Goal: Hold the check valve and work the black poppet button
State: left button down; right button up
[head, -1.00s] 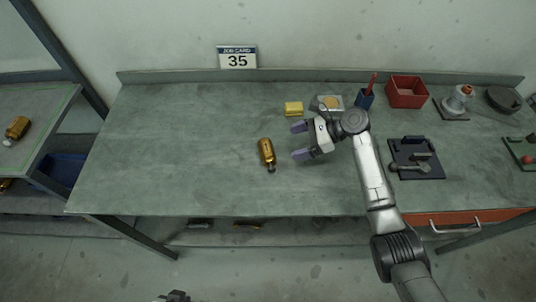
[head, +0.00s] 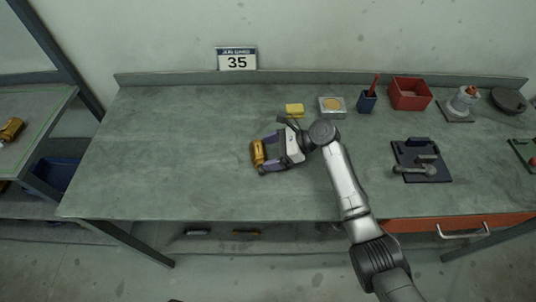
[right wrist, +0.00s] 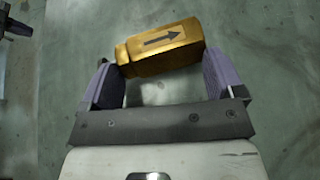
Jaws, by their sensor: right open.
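The check valve (head: 257,152) is a brass body lying on the workbench left of centre. In the right wrist view the check valve (right wrist: 163,48) shows a dark arrow on its upper face. My right gripper (head: 260,154) is open, with its purple fingers reaching to either end of the valve. In the right wrist view the valve lies between and just beyond the fingertips; I cannot tell whether they touch it. The black poppet button is not clearly visible, near the finger at the valve's narrower end. Part of my left gripper (right wrist: 14,26) shows at the top left corner there.
A yellow block (head: 294,110) and a silver tray (head: 332,106) stand behind my right gripper. A blue holder (head: 367,101), red bin (head: 410,94) and black fixture (head: 421,162) are to the right. The bench's left part is clear.

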jog(key=shift+f, duration=0.3)
jog(key=shift+c, duration=0.4)
jog(key=shift+s, duration=0.1)
jog(key=c, duration=0.7)
jog(key=shift+f, duration=0.15)
jog(key=shift+c, duration=0.6)
dwell(0.8)
